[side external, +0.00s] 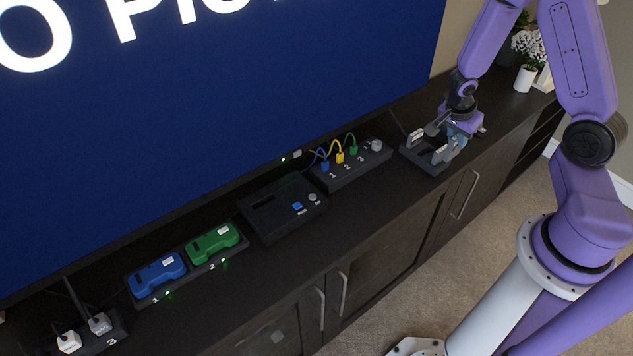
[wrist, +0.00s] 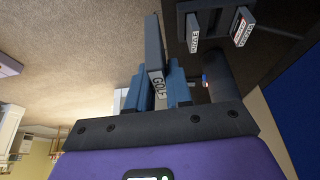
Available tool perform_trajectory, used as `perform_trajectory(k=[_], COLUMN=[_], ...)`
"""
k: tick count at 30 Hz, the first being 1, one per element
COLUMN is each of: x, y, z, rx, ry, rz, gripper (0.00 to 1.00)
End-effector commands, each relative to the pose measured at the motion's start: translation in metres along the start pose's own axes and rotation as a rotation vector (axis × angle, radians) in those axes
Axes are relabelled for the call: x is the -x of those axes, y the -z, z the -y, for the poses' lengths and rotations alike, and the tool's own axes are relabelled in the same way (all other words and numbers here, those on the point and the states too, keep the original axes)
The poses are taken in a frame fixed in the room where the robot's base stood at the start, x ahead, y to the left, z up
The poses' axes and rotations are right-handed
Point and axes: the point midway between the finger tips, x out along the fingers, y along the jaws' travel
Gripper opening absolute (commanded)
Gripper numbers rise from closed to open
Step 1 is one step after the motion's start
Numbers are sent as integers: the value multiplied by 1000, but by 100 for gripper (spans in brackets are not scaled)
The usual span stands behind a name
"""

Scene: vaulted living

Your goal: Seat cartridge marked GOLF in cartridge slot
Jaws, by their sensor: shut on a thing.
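The cartridge marked GOLF (wrist: 153,47) is a grey slab with a white label, seen in the wrist view. My gripper (wrist: 159,88) is shut on it, with a blue finger on each side. In the side external view my gripper (side external: 456,138) is at the cartridge rack (side external: 427,163) on the right part of the cabinet top; the arm partly hides the held cartridge there. Two other labelled cartridges (wrist: 192,33) (wrist: 242,26) stand in the rack. A dark console (side external: 270,228) with a recess and a blue button lies left of the rack; I cannot tell for certain that the recess is the cartridge slot.
A strip with coloured plugs (side external: 345,175) stands between console and rack. A dock with blue (side external: 157,276) and green (side external: 212,243) packs is further left, then a white-plug strip (side external: 97,343). The large screen (side external: 250,90) rises behind. A potted plant (side external: 525,78) stands far right.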

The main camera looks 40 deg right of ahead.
Motion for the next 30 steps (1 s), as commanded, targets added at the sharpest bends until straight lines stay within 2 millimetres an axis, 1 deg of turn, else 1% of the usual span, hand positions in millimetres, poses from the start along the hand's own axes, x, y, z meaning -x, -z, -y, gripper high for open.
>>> perform_trajectory(k=[2,5,8,9,12,15,21,30], x=[2,8,18,22,35,47,63,81], y=[-8,-26,-52,-64,-93,-120,-153,-191], z=[13,38,68,80,106,124,140,152], rx=[73,237,469,570,807,1016,1266,1538], ry=[31,101,197,239,338,425,529,641], rz=[0,1,0,0,-1,0,0,1], gripper=[0,0,0,0,0,0,0,0])
